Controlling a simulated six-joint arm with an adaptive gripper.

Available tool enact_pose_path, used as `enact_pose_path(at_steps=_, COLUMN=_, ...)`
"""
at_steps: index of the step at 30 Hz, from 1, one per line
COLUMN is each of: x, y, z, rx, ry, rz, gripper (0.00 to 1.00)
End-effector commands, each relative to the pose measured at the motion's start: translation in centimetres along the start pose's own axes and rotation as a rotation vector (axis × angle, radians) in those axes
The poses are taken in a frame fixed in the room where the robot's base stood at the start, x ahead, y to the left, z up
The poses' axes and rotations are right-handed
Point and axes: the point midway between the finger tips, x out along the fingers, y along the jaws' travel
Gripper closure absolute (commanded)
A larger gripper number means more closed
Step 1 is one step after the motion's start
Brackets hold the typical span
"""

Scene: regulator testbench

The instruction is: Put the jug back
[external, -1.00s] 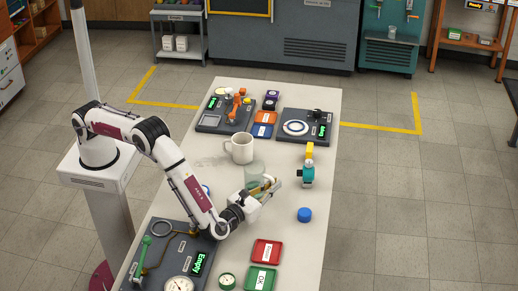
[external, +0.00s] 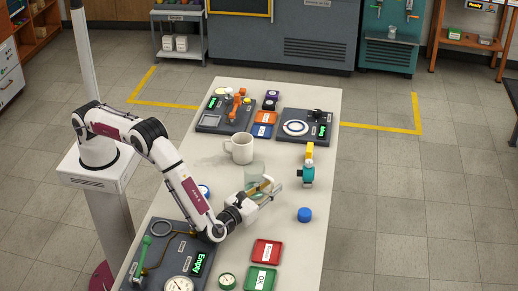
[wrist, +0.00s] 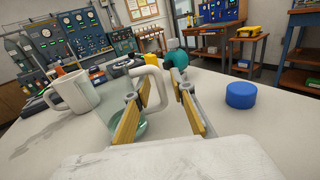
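A pale green see-through jug (external: 256,171) stands on the bench near its middle. In the wrist view its body (wrist: 138,126) is partly hidden behind my left finger, and a pale handle (wrist: 153,75) rises between the fingers. My gripper (external: 268,190) is low over the bench at the jug's near side. In the wrist view my gripper (wrist: 163,92) is open, with yellow-padded fingers on both sides of the handle and a gap left between them. A white mug (external: 239,150) stands upright just behind the jug; it also shows in the wrist view (wrist: 74,93).
A teal and yellow device (external: 308,168) and a blue cap (external: 304,214) are to the right. Panels with a ring (external: 296,128) and orange part (external: 237,103) are at the back. Red (external: 266,251) and green (external: 261,278) trays are at the front. Bare bench surrounds the jug.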

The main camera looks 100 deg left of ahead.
Motion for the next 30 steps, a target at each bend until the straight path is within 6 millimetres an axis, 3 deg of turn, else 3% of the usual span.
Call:
enact_pose_path(at_steps=8, x=-3.9, y=-0.1, z=0.0, rx=0.000, ry=-0.001, rz=-0.003, gripper=0.76)
enact_pose_path(at_steps=21, x=-3.8, y=0.1, z=5.6, rx=-0.001, ry=0.000, rz=0.000, gripper=0.76)
enact_pose_path(at_steps=30, x=-3.7, y=0.2, z=7.0, rx=0.001, ry=0.000, rz=0.000, gripper=0.76)
